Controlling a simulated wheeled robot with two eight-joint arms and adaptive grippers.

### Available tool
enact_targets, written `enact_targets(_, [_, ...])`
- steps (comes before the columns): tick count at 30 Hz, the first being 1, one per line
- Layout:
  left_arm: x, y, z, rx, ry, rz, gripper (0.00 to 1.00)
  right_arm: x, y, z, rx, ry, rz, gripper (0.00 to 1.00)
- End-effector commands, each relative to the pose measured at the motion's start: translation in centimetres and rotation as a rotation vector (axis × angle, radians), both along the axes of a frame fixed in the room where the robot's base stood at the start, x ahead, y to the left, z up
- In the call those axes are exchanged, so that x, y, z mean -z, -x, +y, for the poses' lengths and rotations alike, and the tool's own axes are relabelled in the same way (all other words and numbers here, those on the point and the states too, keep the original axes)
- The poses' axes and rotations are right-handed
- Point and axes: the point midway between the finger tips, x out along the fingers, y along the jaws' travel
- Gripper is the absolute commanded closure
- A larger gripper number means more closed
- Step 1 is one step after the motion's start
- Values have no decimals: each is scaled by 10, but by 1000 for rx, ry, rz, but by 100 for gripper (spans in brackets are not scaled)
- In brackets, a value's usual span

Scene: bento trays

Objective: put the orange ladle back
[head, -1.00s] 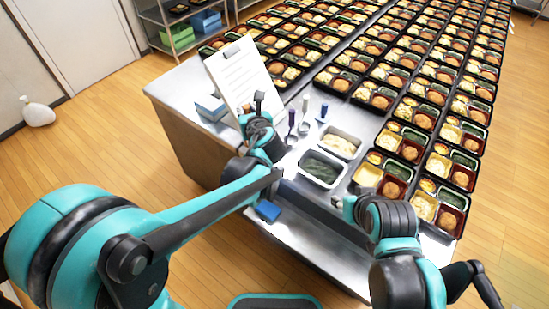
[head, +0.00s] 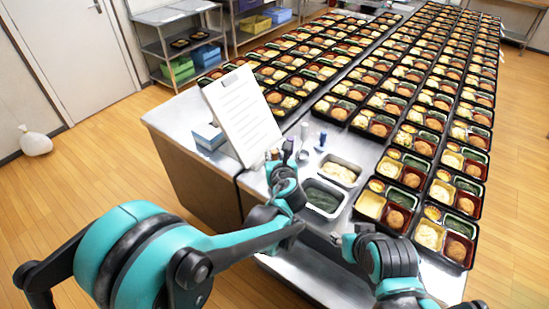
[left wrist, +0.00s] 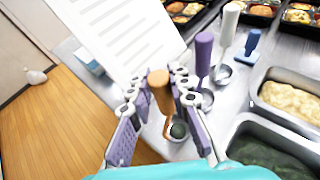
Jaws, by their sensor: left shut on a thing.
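The orange ladle (left wrist: 158,88) is upright in the left wrist view, its handle between the fingers of my left gripper (left wrist: 160,78). The gripper is shut on the handle. The ladle's small bowl (left wrist: 178,130) shows below, with something dark green in it; I cannot tell whether it touches the counter. In the head view my left gripper (head: 283,165) is over the counter, left of the metal pans. A purple-handled ladle (left wrist: 204,48) and a white-handled ladle (left wrist: 228,32) stand just right of it. My right gripper (head: 350,243) is near the counter's front; its fingers are not clear.
A pan of dark green food (head: 323,198) and a pan of pale food (head: 340,172) sit right of my left gripper. A blue-handled tool (left wrist: 252,45) stands behind. A clipboard (head: 240,112) leans close on the left. Rows of filled bento trays (head: 400,205) cover the right side.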

Motion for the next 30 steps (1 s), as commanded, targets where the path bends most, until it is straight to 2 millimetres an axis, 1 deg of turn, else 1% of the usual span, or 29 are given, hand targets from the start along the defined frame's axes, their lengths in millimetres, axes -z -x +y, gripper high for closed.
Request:
enact_targets(1, [4, 0, 0, 0, 0, 0, 100, 2, 0, 0, 0, 0, 0, 60])
enact_targets(7, [2, 0, 0, 0, 0, 0, 100, 1, 0, 0, 0, 0, 0, 60])
enact_targets(11, [7, 0, 0, 0, 0, 0, 100, 5, 0, 0, 0, 0, 0, 60])
enact_targets(12, [6, 0, 0, 0, 0, 0, 74, 4, 0, 0, 0, 0, 0, 60])
enact_targets(13, [6, 0, 0, 0, 0, 0, 66, 4, 0, 0, 0, 0, 0, 60])
enact_targets(14, [5, 0, 0, 0, 0, 0, 61, 4, 0, 0, 0, 0, 0, 60])
enact_targets(22, [5, 0, 0, 0, 0, 0, 61, 3, 0, 0, 0, 0, 0, 60])
enact_targets(25, [1, 0, 0, 0, 0, 0, 61, -1, 0, 0, 0, 0, 0, 60])
enact_targets(28, [-4, 12, -2, 3, -1, 0, 61, -4, 0, 0, 0, 0, 0, 60])
enact_targets(30, [-10, 25, -4, 3, -2, 0, 61, -8, 0, 0, 0, 0, 0, 60])
